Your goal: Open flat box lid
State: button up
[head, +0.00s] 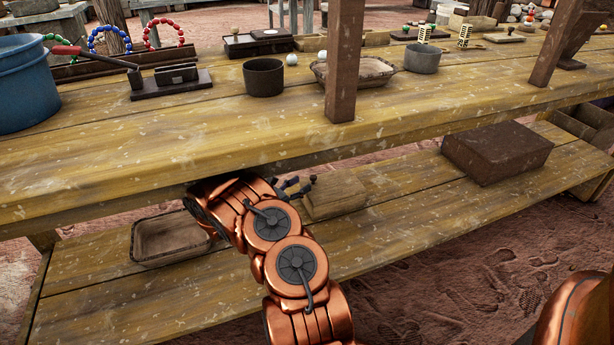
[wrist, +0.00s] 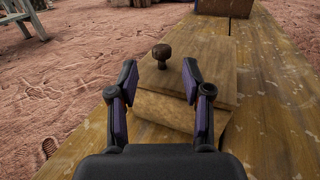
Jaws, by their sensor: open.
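The flat box (wrist: 168,112) is pale wood and sits on the lower shelf. Its flat lid (wrist: 208,60) lies on top, with a dark round knob (wrist: 161,56) standing up from it. The box also shows in the head view (head: 340,193), partly behind my arm. My gripper (wrist: 160,68) is open and empty, with one finger on each side of the line to the knob. The knob appears just beyond the fingertips; I cannot tell the exact gap. In the head view my gripper (head: 296,187) is small and dark beside the box, under the tabletop.
The upper tabletop (head: 150,160) overhangs the lower shelf (head: 400,230). A brown block (head: 497,152) lies farther right on the shelf, and a shallow tray (head: 172,238) lies left. A wooden post (head: 344,60) rises from the table. The shelf between box and block is clear.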

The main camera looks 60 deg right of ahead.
aim_at(311, 179)
jog(key=d+b, duration=0.1)
jog(key=d, duration=0.1)
jog(key=s+d, duration=0.1)
jog(key=d, duration=0.2)
jog(key=shift+s+f+b, duration=0.1)
jog(key=shift+b, duration=0.25)
jog(key=shift+s+d, duration=0.15)
jog(key=shift+d, duration=0.55)
grip_shut()
jog(key=shift+s+d, duration=0.1)
